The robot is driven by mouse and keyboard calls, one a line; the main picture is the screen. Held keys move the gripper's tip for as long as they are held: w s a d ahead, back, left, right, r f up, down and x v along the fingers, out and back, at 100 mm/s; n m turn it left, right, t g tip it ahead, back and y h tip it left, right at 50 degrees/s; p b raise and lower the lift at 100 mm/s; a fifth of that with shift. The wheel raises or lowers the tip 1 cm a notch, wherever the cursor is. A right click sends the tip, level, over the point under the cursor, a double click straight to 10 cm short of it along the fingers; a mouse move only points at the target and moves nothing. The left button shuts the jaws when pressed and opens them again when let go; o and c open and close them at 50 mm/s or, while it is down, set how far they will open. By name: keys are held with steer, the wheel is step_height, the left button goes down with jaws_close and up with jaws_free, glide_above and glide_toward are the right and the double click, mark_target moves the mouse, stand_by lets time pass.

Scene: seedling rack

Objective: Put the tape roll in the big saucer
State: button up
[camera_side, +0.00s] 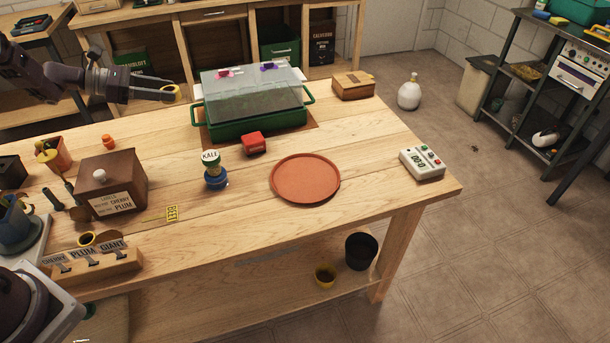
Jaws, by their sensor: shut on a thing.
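My gripper (164,94) is at the upper left, raised above the far left part of the bench. It is shut on a small yellow ring, which looks like the tape roll (171,92); the fingers partly cover it. The big saucer (305,178), a wide round terracotta dish, lies flat on the right half of the bench. It looks empty. The gripper and the roll are well to the left of the saucer and behind it.
A green propagator with a clear lid (252,105) stands between gripper and saucer. A red box (254,143), a KALE-labelled stack (212,170) and a white timer (422,164) are around the saucer. A brown seed box (112,182) stands left. Bench in front of the saucer is clear.

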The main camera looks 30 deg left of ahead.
steer(key=w+d, duration=0.5)
steer(key=d, duration=0.3)
glide_above(316, 176)
steer(key=f, duration=0.2)
step_height(316, 176, down, 14)
steer(key=shift+d+f, duration=0.1)
steer(key=shift+f, duration=0.15)
steer(key=shift+f, duration=0.15)
steer(key=o, duration=1.3)
steer(key=shift+o, duration=0.2)
